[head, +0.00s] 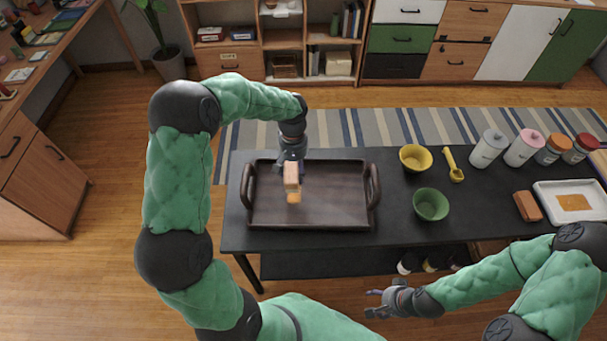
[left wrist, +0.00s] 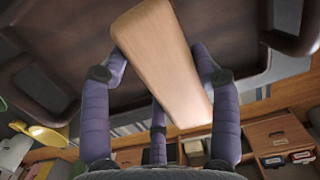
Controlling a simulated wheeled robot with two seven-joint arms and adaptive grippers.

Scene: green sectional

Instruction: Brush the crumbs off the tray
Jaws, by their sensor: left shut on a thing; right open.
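The dark brown tray (head: 338,192) with two raised handles lies on the left part of the black table. My left gripper (head: 291,162) is over the tray and shut on a wooden brush (head: 291,174). The brush points down, with an orange lower end over the middle of the tray; I cannot tell whether it touches. In the left wrist view the brush (left wrist: 165,55) is a pale wooden block between the purple fingers of the gripper (left wrist: 160,65). No crumbs can be made out on the tray. My right gripper (head: 373,303) is open and empty in front of the table.
On the table right of the tray are a yellow bowl (head: 415,158), green bowl (head: 431,204), yellow scoop (head: 453,165), several jars (head: 522,148), a brown block (head: 527,206) and a white dish (head: 549,213). A striped rug (head: 385,125) lies behind the table.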

